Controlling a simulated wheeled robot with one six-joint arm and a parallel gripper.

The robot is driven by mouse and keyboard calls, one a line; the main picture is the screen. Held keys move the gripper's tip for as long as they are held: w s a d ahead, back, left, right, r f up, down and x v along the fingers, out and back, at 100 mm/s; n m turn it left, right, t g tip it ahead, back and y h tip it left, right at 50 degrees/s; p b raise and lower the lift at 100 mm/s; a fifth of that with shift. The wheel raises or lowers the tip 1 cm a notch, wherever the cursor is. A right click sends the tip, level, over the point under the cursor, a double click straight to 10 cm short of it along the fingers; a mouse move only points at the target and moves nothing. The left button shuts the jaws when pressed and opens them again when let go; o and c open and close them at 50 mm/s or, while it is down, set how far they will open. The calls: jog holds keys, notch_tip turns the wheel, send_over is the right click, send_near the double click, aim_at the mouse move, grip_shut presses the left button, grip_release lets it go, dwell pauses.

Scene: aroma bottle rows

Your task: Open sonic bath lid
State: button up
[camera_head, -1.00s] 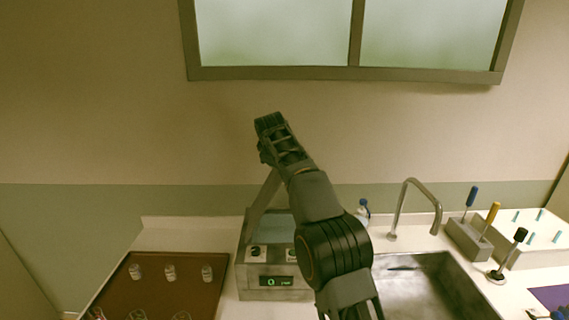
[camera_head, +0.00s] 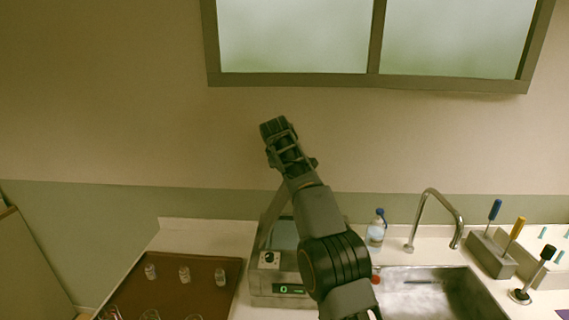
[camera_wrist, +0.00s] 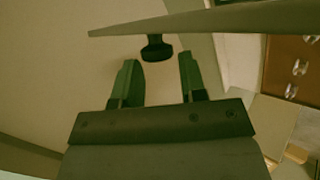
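The sonic bath (camera_head: 284,289) is a grey box on the counter with a dial and a green display. Its lid (camera_head: 268,218) stands raised at a steep slant, seen nearly edge-on. In the wrist view the lid (camera_wrist: 215,20) crosses the top, with its black knob (camera_wrist: 157,48) pointing toward my gripper (camera_wrist: 157,72). My gripper is open, its two fingers apart and empty. The knob is just beyond the fingertips, between them in the picture, with no visible contact. In the head view my arm hides part of the bath's right side.
A brown tray (camera_head: 160,290) with several small glass vials lies left of the bath. A bottle with a blue cap (camera_head: 376,232), a curved faucet (camera_head: 432,205) and a sink (camera_head: 435,290) are to the right. A tool holder (camera_head: 490,252) stands beyond the sink.

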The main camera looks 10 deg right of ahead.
jog(key=shift+o, duration=1.2)
jog(key=shift+a+r, duration=0.1)
jog(key=v, duration=1.3)
jog(key=shift+s+r, duration=0.2)
jog(key=shift+s, duration=0.1)
